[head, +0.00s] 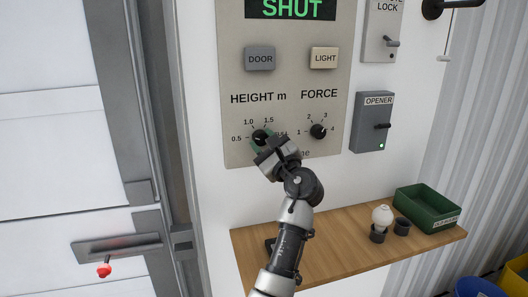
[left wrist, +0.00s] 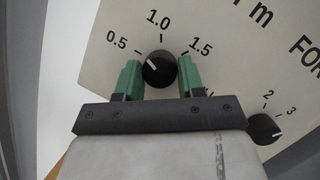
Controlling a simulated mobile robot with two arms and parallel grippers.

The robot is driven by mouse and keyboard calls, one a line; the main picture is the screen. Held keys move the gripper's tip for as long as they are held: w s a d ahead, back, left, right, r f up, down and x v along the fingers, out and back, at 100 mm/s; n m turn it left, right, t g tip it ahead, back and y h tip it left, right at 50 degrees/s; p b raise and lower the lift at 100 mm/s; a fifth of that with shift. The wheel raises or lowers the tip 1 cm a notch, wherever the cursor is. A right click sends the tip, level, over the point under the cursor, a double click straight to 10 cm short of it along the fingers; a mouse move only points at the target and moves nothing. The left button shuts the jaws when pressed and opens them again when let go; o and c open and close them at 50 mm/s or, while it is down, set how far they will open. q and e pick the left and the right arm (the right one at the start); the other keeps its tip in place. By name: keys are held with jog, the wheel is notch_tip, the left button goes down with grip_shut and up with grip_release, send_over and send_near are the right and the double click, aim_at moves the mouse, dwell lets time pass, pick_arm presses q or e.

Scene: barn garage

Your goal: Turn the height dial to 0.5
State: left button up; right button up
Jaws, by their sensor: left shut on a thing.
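The height dial (head: 260,136) is a round black knob under the "HEIGHT m" label on the beige wall panel. It also shows in the left wrist view (left wrist: 160,70). Its white pointer mark points up and left there, roughly toward the 0.5 tick. The 1.0 and 1.5 marks lie above and to the right. My left gripper (head: 263,142) is at the dial, its green fingers on either side of the knob, shut on it; the fingers also show in the wrist view (left wrist: 160,80). My right gripper is not in view.
The force dial (head: 318,131) sits close to the right. DOOR (head: 260,58) and LIGHT (head: 324,58) buttons are above, and the display reads SHUT. A wooden shelf (head: 335,262) below holds a green bin (head: 428,207), a bulb (head: 382,216) and dark cups.

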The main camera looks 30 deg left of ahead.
pick_arm(q)
jog(key=shift+n+g+b, duration=0.6)
jog(key=shift+n+g, duration=0.5)
jog(key=shift+n, duration=1.3)
jog(key=shift+h, duration=0.3)
jog(key=o, duration=0.9)
jog(key=b+v, duration=0.2)
jog(key=v, duration=0.8)
jog(key=shift+d, duration=0.4)
jog(key=shift+f, duration=0.1)
